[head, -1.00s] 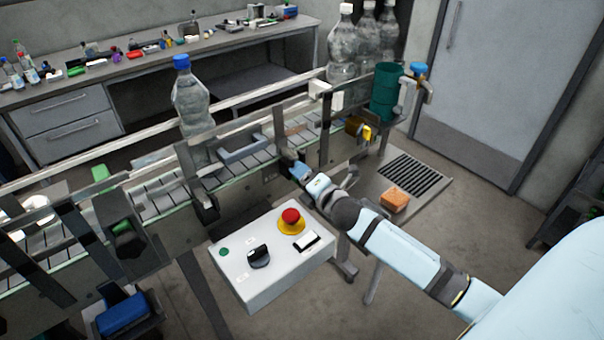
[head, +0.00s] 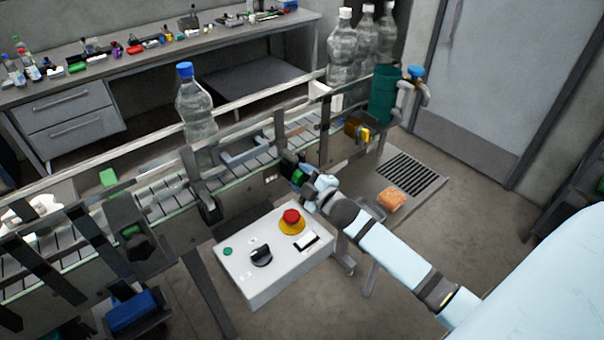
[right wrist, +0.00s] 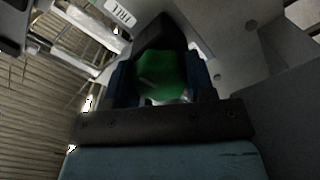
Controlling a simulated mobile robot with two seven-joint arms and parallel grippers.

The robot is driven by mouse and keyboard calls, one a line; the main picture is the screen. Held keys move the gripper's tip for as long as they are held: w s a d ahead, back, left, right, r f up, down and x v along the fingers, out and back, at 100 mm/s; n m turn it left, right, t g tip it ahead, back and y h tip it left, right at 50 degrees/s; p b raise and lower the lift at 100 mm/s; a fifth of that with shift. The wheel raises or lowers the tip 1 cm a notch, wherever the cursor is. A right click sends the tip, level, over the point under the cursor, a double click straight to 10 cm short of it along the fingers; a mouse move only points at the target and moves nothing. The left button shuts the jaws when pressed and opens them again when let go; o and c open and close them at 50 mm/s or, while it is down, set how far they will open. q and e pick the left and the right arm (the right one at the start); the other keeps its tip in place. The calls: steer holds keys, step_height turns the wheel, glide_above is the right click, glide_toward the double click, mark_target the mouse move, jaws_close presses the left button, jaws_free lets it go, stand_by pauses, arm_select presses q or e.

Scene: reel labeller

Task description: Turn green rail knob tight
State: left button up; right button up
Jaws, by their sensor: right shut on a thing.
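The green rail knob (right wrist: 162,76) sits between the two dark fingers of my right gripper (right wrist: 162,85) in the right wrist view. The fingers are shut on it from both sides. In the head view the knob (head: 298,175) shows as a small green patch on the near side of the conveyor, at the tip of my right gripper (head: 303,179). Another green knob (head: 131,230) is on the conveyor's near side further left. My left gripper is not in view.
A white control box (head: 275,262) with a red stop button (head: 291,216) stands just below my right arm. A bottle with a blue cap (head: 196,105) stands on the conveyor. A green cylinder (head: 384,95) and an orange sponge (head: 391,199) are to the right.

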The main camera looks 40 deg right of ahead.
steer(key=m+p, duration=0.1)
steer(key=m, duration=0.2)
steer(key=shift+r+m, duration=0.1)
steer(key=shift+m, duration=0.3)
steer(key=m+p, duration=0.1)
steer(key=m, duration=0.2)
steer(key=shift+p, duration=0.35)
steer(key=shift+m, duration=1.8)
steer(key=o, duration=0.9)
